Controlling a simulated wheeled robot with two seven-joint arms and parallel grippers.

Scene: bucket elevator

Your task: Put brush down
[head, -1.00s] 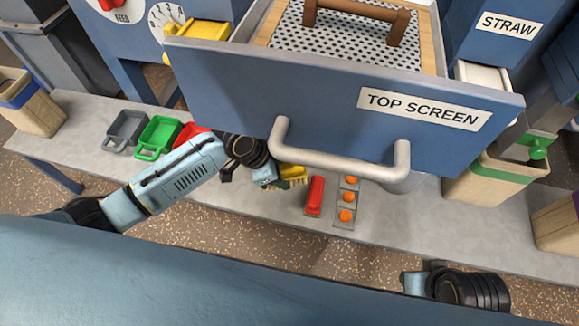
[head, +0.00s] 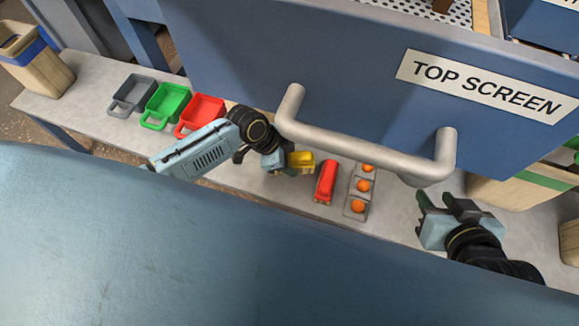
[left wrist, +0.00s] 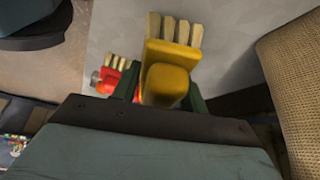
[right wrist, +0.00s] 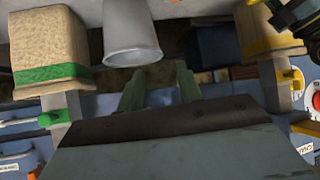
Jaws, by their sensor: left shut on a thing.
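The yellow brush (head: 300,160) is in my left gripper (head: 284,164), just above or at the grey bench (head: 245,186); I cannot tell whether it touches. In the left wrist view the brush (left wrist: 168,75) has a yellow handle between the green fingers and pale bristle tufts pointing away. A red brush (head: 326,181) lies on the bench just right of it and shows partly behind the fingers in the left wrist view (left wrist: 108,76).
A strip with orange knobs (head: 361,187) lies right of the red brush. Grey (head: 132,94), green (head: 167,105) and red (head: 201,115) scoops sit at the left. The TOP SCREEN drawer (head: 370,95) and its handle (head: 365,148) overhang the bench.

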